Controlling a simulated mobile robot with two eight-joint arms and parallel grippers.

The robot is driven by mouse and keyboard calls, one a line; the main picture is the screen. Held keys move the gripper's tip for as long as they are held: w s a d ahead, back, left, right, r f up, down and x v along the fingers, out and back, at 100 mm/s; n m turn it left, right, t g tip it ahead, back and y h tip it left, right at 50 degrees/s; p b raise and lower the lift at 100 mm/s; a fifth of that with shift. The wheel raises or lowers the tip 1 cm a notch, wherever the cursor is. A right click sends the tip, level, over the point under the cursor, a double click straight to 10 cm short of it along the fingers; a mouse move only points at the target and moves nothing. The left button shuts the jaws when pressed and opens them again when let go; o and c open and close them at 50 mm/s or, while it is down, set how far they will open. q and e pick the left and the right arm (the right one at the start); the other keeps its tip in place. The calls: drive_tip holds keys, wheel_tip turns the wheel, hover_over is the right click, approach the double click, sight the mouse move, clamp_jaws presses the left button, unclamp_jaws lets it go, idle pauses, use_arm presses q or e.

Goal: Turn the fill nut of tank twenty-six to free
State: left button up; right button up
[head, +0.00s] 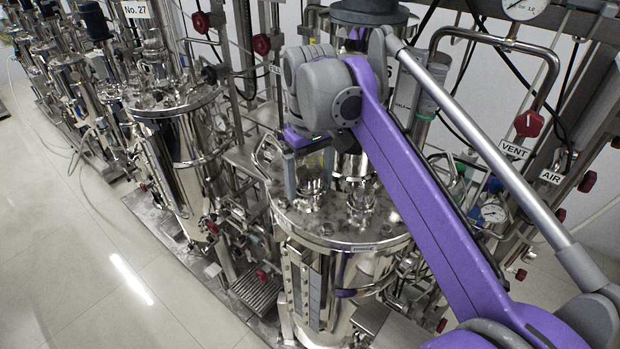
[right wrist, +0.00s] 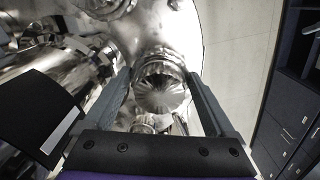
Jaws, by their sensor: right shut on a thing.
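A steel tank (head: 345,243) with a bolted round lid stands in the middle of the head view. Its number plate is mostly hidden behind my right arm. A ribbed round metal nut (right wrist: 161,88) on the lid shows in the right wrist view, between the two fingers of my right gripper (right wrist: 162,98). In the head view my right gripper (head: 308,175) reaches down to the lid from above, shut on this nut (head: 312,183). The nut's marks, if any, cannot be read. My left gripper is not in view.
A second fitting (head: 361,201) stands on the lid right of the nut. A tank marked No. 27 (head: 178,150) stands to the left, with more tanks beyond. Pipes, gauges and red valve knobs (head: 529,124) crowd the right. The tiled floor (head: 90,260) at left is clear.

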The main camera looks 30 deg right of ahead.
drive_tip(key=shift+n, duration=0.3)
drive_tip(key=o, duration=1.1)
drive_tip(key=shift+c, duration=0.2)
drive_tip(key=shift+r, duration=3.8)
